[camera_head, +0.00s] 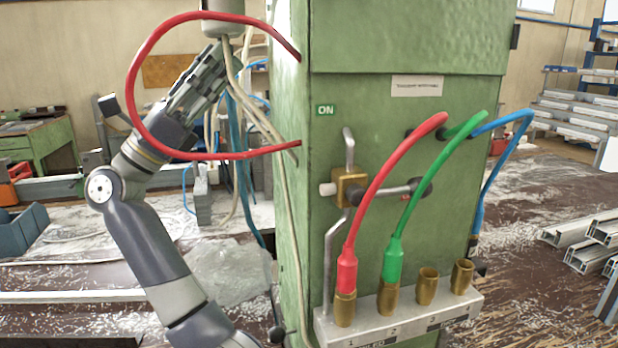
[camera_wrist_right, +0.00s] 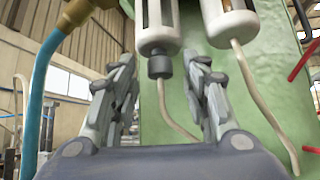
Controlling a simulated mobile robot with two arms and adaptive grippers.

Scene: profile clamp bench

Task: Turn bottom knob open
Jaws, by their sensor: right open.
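A dark ribbed knob (camera_wrist_right: 160,66) sits at the underside of a white-and-clear filter bowl (camera_wrist_right: 157,25) in the right wrist view. My right gripper (camera_wrist_right: 163,78) is open, pointing up, with one finger on each side of the knob. The knob looks to be between the fingertips, with gaps on both sides. In the head view my right gripper (camera_head: 207,75) reaches up to the left of the green cabinet (camera_head: 400,120), just under a pale bowl (camera_head: 222,28). The knob is not discernible there. My left gripper is not in view.
A red hose (camera_head: 133,75) loops around my right gripper and wrist in the head view. Pale cables hang close by. A second white bowl (camera_wrist_right: 230,25) is right of the first, and a blue hose (camera_wrist_right: 40,95) runs at the left.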

